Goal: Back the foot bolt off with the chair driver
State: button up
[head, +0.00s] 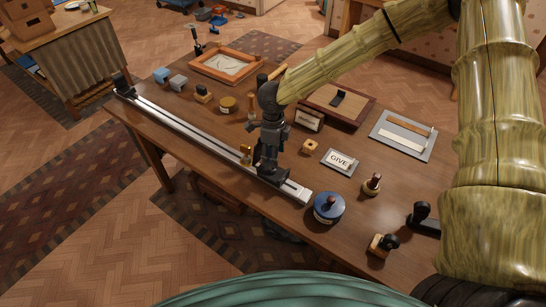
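My gripper (266,172) points down over the near part of a long metal rail (190,132) on the wooden table. Its dark fingers are small and blend with dark parts at the rail, so I cannot tell whether they are open or shut, or touching anything. A small brass-coloured piece (246,154) stands just left of the fingers, at the rail. I cannot pick out the foot bolt or tell which tool is the chair driver. A black-handled tool (423,213) lies at the table's right side.
Around the gripper on the table (335,242) are a blue round tin (328,209), a GIVE card (339,161), a knobbed brass piece (371,185), another brass piece (381,244) and a grey tray (402,136). A sand-filled wooden frame (227,66) lies farther back.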

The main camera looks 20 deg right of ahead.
jog(key=shift+r+p, duration=3.1)
jog(key=shift+r, duration=0.4)
jog(key=shift+f, duration=0.1)
